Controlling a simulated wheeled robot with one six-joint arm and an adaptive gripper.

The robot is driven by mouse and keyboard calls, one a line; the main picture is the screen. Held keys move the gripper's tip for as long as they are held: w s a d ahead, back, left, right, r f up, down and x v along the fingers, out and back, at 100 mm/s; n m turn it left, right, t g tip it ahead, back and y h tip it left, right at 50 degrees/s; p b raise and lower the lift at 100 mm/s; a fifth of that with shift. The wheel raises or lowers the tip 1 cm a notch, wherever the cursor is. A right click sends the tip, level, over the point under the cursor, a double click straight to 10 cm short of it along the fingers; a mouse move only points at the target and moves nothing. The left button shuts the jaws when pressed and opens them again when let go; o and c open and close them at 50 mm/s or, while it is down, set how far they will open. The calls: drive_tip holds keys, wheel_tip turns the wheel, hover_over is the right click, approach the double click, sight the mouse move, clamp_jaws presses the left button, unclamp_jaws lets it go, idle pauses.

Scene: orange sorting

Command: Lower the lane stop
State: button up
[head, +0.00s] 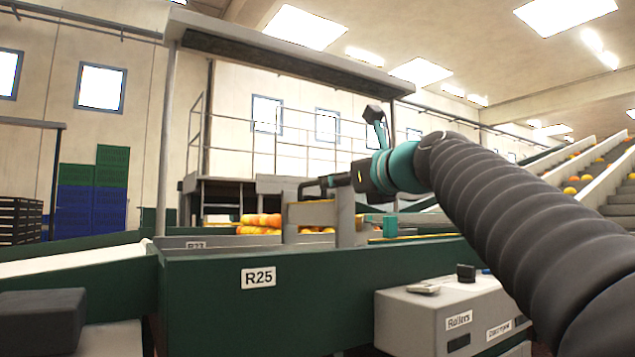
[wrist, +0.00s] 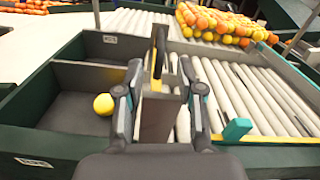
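The lane stop, as I take it, is an upright board with a yellow top edge (head: 311,213), standing between two grey posts at the roller lane. In the wrist view it shows nearly edge-on (wrist: 158,58), standing above the rollers. My gripper (head: 308,186) is just above the board in the head view. In the wrist view my gripper (wrist: 161,75) has its fingers apart, one on each side of the board, with gaps visible. Whether a finger touches it cannot be told.
Several oranges (wrist: 215,22) lie on the rollers (wrist: 225,90) beyond the board. A single yellow orange (wrist: 103,104) lies in the left compartment. A teal block (wrist: 236,130) stands at the lane's near edge. A grey control box (head: 412,320) stands before the green side wall (head: 320,290).

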sight(316, 184)
drive_tip(key=p+x, duration=0.1)
drive_tip(key=x, duration=0.7)
drive_tip(key=shift+s, duration=0.1)
clamp_jaws()
